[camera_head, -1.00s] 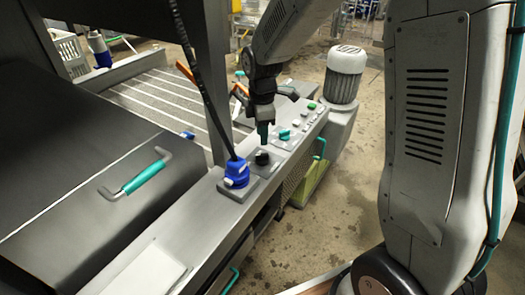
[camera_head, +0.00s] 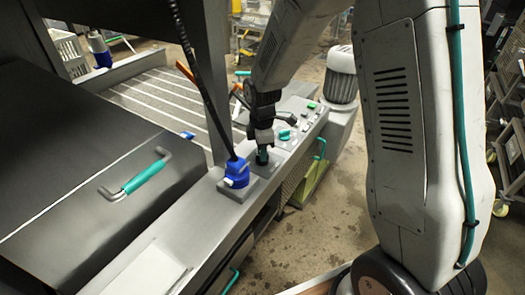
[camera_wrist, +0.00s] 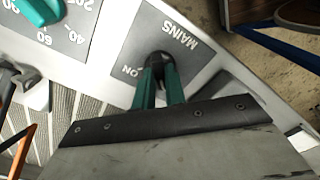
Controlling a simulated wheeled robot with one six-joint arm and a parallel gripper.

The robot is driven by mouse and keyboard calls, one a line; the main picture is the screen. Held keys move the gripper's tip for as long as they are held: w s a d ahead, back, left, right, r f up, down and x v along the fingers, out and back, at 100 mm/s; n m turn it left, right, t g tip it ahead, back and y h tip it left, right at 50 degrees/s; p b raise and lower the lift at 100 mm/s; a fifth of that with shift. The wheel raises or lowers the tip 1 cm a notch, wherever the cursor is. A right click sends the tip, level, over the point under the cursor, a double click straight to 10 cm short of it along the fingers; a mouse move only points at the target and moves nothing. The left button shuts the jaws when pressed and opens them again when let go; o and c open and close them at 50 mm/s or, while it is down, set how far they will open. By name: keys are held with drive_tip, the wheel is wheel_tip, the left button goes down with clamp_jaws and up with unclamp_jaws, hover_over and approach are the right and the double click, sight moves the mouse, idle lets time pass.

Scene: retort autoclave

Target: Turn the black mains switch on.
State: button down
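The black mains switch (camera_wrist: 157,60) is a round knob on a grey plate lettered MAINS, with ON printed beside it in the wrist view. My gripper (camera_wrist: 161,68) is down at the switch. Its two teal fingers stand a narrow gap apart, with their tips on either side of part of the knob. Whether they press on it cannot be told. In the head view my gripper (camera_head: 262,157) covers most of the switch. The fingers hide the knob's pointer, so its setting is unclear.
A blue switch or plug (camera_head: 237,172) with a black cable sits just nearer on the same ledge. A teal dial (camera_wrist: 37,10) with a number scale lies beside the mains plate. A lid with a teal handle (camera_head: 146,178) is at the left. A grey motor (camera_head: 341,75) stands behind.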

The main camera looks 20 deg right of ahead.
drive_tip(key=shift+m, duration=0.3)
drive_tip(key=m, duration=1.3)
drive_tip(key=shift+w+r, duration=0.1)
drive_tip(key=shift+m, duration=2.1)
drive_tip(key=c, duration=1.4)
unclamp_jaws()
drive_tip(key=shift+c, duration=0.2)
